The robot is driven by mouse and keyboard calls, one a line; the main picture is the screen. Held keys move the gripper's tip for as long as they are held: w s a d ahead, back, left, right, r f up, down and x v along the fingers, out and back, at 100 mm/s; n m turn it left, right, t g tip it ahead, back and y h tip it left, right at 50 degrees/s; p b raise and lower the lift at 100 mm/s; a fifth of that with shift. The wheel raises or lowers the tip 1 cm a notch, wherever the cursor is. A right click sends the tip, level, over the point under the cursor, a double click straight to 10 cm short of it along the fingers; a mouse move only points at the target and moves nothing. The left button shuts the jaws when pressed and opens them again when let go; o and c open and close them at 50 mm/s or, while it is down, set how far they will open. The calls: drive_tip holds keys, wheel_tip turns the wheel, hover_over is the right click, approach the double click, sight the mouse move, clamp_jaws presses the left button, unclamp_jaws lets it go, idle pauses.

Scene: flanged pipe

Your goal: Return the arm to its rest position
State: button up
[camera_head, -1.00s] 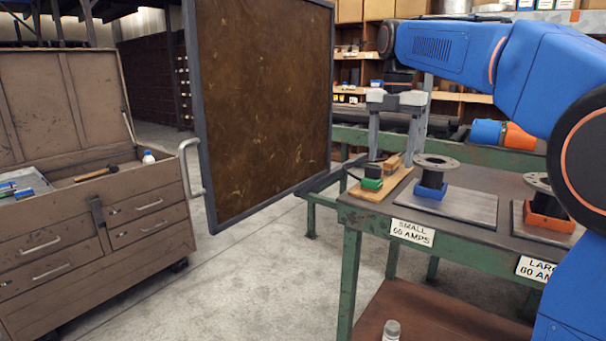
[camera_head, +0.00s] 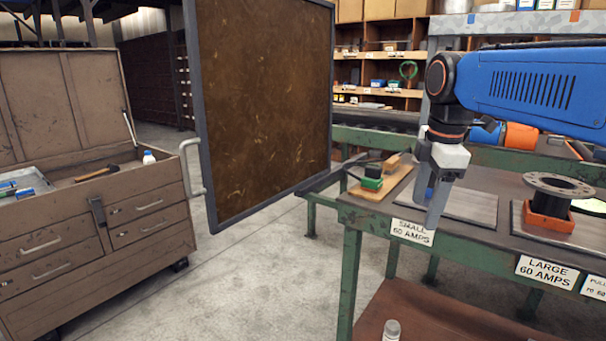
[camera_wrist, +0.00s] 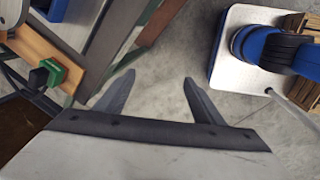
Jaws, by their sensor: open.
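My gripper (camera_head: 432,203) hangs fingers-down in front of the near edge of the green-framed workbench (camera_head: 480,243), close to the "SMALL 60 AMPS" label (camera_head: 411,232). In the wrist view my gripper (camera_wrist: 158,84) has its two fingers spread apart, with only floor between them. It holds nothing. My blue arm (camera_head: 530,88) reaches in from the right of the head view, above the bench. The small flange at the left plate (camera_head: 475,204) is mostly hidden behind my gripper; a bit of blue shows there.
A black flange (camera_head: 557,185) on an orange block stands on the right plate. A wooden board (camera_head: 376,190) with a green-and-black item (camera_head: 372,178) lies at the bench's left end. A dark framed panel (camera_head: 262,110) and a brown tool chest (camera_head: 90,230) stand left. Floor between is clear.

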drive_tip(key=s+d+f+m+t, duration=0.2)
drive_tip(key=s+d+f+m, duration=0.1)
drive_tip(key=s+f+m, duration=1.4)
wheel_tip(320, 180, down, 4)
drive_tip(key=shift+s+d+r+t, duration=0.2)
drive_tip(key=shift+s+t, duration=0.2)
drive_tip(key=shift+s, duration=0.7)
